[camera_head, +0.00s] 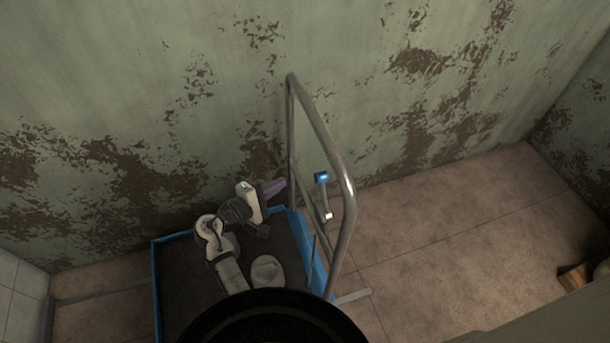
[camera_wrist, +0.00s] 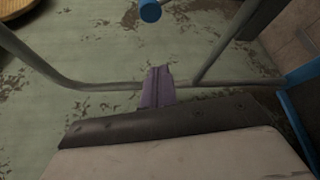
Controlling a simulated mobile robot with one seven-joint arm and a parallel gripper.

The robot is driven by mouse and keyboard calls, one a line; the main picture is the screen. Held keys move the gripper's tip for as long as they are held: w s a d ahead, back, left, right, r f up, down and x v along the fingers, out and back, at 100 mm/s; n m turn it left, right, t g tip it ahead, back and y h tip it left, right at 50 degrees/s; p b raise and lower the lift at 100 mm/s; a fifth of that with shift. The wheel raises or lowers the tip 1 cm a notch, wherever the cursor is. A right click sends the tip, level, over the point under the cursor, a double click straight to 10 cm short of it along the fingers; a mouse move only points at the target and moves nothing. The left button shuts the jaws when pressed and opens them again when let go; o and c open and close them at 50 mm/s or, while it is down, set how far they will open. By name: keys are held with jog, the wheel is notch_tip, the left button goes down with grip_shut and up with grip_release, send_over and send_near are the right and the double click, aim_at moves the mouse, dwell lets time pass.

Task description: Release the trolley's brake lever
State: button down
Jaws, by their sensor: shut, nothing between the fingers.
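The trolley (camera_head: 155,290) has a dark bed, a blue rim and a tall grey tube handle (camera_head: 346,200). Its brake lever (camera_head: 321,178) has a blue end and sits by the handle frame, with a small pale part below it. In the wrist view, a blue cylinder, apparently the lever's end (camera_wrist: 150,11), shows at the top edge. My gripper (camera_head: 278,186) has purple fingers, shut and empty. It is left of the lever, with a gap between them. In the wrist view, the fingers (camera_wrist: 158,76) point up toward the blue end, and tubes run beyond them.
A peeling green wall (camera_head: 200,100) stands close behind the trolley. Tiled floor (camera_head: 450,220) is clear to the right of the handle. A brown object (camera_head: 574,278) lies at the far right edge. The handle tubes stand close around the lever.

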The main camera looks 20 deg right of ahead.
aim_at(324, 197)
jog(key=p+x, duration=0.2)
jog(key=x, duration=0.8)
jog(key=shift+s+d+r+p, duration=0.1)
jog(key=shift+s+r+p, duration=0.15)
jog(key=shift+s, duration=0.4)
jog(key=shift+s+d+r+p, duration=0.15)
jog(key=shift+s+p, duration=0.15)
jog(key=shift+s, duration=0.3)
jog(key=shift+s+d+r+p, duration=0.15)
jog(key=shift+s+p, duration=0.15)
jog(key=shift+s, duration=0.35)
jog(key=shift+a+b, duration=0.1)
jog(key=shift+b, duration=0.5)
